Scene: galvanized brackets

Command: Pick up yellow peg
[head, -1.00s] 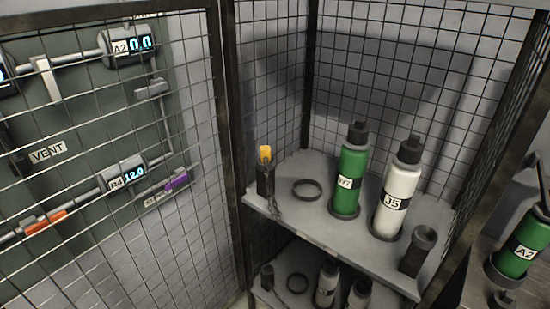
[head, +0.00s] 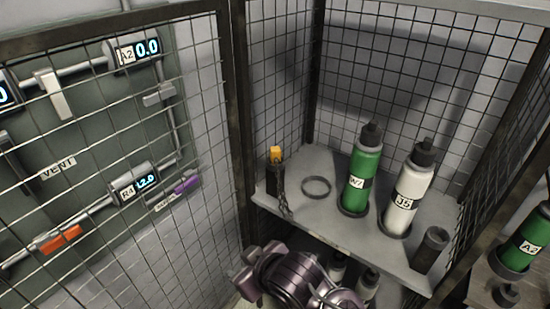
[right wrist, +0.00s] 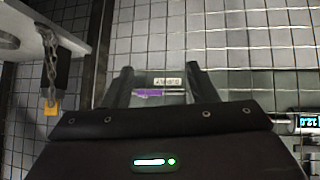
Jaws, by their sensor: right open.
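The yellow peg (head: 276,153) stands upright in a dark holder (head: 275,180) at the left front corner of the upper shelf, with a chain hanging beside it. In the right wrist view the peg (right wrist: 52,109) shows at the left, below the shelf edge in that picture. My right gripper (head: 247,279) is below and in front of the shelf corner, apart from the peg. In its wrist view, the two dark fingers (right wrist: 159,86) are spread with nothing between them. My left gripper is not in view.
The upper shelf (head: 325,222) also bears a dark ring (head: 316,187), a green bottle (head: 362,170), a white bottle (head: 408,190) and a dark cup (head: 430,250). A wire mesh wall and dark post (head: 237,120) stand left of the peg. A lower shelf holds more bottles.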

